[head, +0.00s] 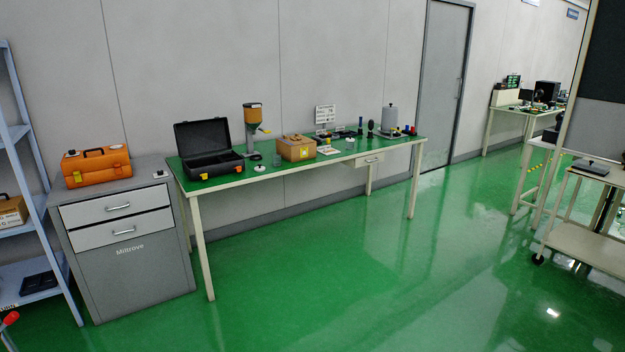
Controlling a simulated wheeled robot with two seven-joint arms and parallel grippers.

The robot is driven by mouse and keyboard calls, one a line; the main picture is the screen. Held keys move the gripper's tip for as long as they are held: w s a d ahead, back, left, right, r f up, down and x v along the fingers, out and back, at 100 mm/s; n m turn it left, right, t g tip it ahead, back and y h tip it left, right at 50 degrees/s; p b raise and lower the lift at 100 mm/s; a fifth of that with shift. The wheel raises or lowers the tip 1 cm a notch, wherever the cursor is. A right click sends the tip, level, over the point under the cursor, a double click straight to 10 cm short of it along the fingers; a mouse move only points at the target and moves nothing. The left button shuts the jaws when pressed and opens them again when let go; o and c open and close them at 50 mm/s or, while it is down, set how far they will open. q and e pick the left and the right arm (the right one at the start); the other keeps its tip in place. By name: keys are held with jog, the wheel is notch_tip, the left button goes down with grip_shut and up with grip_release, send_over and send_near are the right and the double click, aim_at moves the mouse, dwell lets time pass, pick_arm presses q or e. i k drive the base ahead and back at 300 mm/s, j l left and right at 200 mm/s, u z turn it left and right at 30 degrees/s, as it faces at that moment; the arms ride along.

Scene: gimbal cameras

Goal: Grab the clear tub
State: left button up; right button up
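I cannot make out a clear tub for certain at this distance. The green-topped workbench (240,180) along the wall carries several items. They include an open black case (205,160), a dispenser with an amber hopper (253,115), a cardboard box (297,148) and a grey rounded container (389,117). Small items around the box and at the bench's right half are too small to tell apart. Neither of my grippers is in view.
A grey drawer cabinet (135,260) with an orange toolbox (96,166) stands left of the bench. A blue shelf rack (30,275) is at the far left. A cart (590,245) stands at right. The green floor (350,280) before the bench is clear.

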aim_at(276, 158)
jog(key=i+l+z, duration=0.3)
jog(key=i, duration=0.9)
jog(key=i+l+z, duration=0.1)
jog(key=i+z, duration=0.2)
jog(key=i, duration=0.9)
